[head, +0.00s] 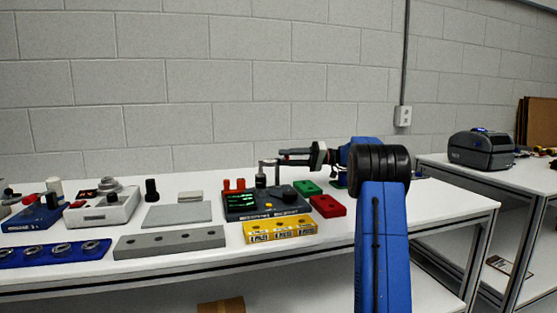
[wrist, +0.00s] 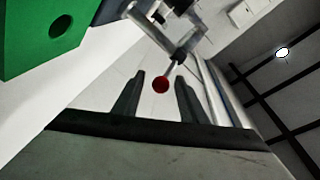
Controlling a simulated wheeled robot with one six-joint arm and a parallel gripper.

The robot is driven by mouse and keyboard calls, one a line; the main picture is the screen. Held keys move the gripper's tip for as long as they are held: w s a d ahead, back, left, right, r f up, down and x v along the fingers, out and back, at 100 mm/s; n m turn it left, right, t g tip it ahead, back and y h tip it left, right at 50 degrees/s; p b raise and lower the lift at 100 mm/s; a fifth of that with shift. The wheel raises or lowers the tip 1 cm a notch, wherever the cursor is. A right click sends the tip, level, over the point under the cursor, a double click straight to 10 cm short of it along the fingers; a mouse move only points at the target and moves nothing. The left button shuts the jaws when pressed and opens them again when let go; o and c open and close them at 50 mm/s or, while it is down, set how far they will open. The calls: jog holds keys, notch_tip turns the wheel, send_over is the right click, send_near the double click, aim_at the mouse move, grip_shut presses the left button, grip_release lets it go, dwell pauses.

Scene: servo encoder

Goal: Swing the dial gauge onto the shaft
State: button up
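My gripper (head: 285,157) reaches in from the right, above the dark device (head: 235,209) with green displays. Its dark fingers (wrist: 162,92) are apart in the wrist view. A red ball knob (wrist: 160,85) on a thin metal rod shows between the fingertips; I cannot tell whether either finger touches it. The rod joins a grey metal arm (wrist: 178,55). In the head view a grey post with a short cross arm (head: 268,162) stands on the device, just left of the fingertips. The gauge face and the shaft cannot be made out clearly.
A green block (head: 307,187) and a red block (head: 327,206) lie right of the device. The yellow holed block (head: 280,228) is in front. A grey holed bar (head: 170,242), a grey plate (head: 177,214) and a white instrument (head: 101,208) lie left. A wall stands behind.

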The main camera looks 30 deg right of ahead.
jog(key=v, duration=1.3)
jog(key=shift+d, duration=0.15)
jog(key=shift+s, duration=0.1)
